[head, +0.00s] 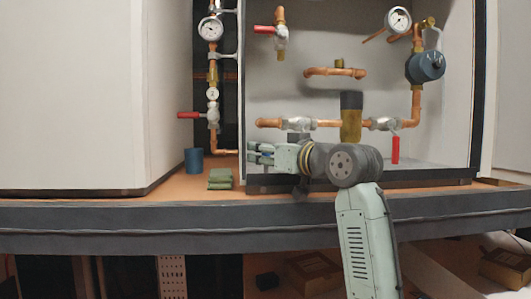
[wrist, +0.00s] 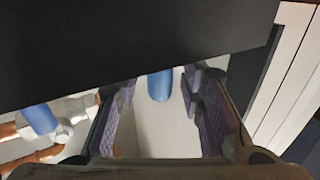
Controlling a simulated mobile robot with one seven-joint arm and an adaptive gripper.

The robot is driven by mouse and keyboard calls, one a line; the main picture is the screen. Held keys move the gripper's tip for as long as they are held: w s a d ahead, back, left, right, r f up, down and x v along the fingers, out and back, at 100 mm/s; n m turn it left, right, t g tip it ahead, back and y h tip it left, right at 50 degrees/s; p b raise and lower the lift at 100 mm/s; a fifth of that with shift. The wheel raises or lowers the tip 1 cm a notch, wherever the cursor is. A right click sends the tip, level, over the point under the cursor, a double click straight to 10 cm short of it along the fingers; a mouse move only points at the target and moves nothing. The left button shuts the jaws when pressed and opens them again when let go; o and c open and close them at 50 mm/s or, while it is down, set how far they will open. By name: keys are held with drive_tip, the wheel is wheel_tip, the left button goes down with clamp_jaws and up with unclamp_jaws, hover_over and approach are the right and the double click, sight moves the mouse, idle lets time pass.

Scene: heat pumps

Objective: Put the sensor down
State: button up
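I cannot tell for certain which thing is the sensor. A dark blue cylinder (head: 193,160) stands upright on the orange-brown ledge, left of my gripper. My gripper (head: 256,153) points left in front of the open cabinet's lower left edge, with its fingers apart. In the wrist view, my gripper (wrist: 163,105) has its two purple-grey finger pads spread. A blue cylindrical thing (wrist: 160,85) shows between them, with gaps on both sides and its top hidden by a black slab. I see nothing gripped.
Green stacked pieces (head: 220,179) lie on the ledge (head: 172,183) below my gripper. Copper pipes (head: 333,124) with red-handled valves run inside the cabinet behind my arm. A black slab (wrist: 120,45) covers the top of the wrist view. A large white panel (head: 70,95) stands at left.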

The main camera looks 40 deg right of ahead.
drive_tip(key=shift+s+r, duration=0.1)
drive_tip(key=shift+s, duration=0.1)
drive_tip(key=s+b, duration=0.3)
drive_tip(key=s, duration=0.8)
drive_tip(key=shift+s+a, duration=0.15)
drive_tip(key=shift+s, duration=0.2)
idle(0.7)
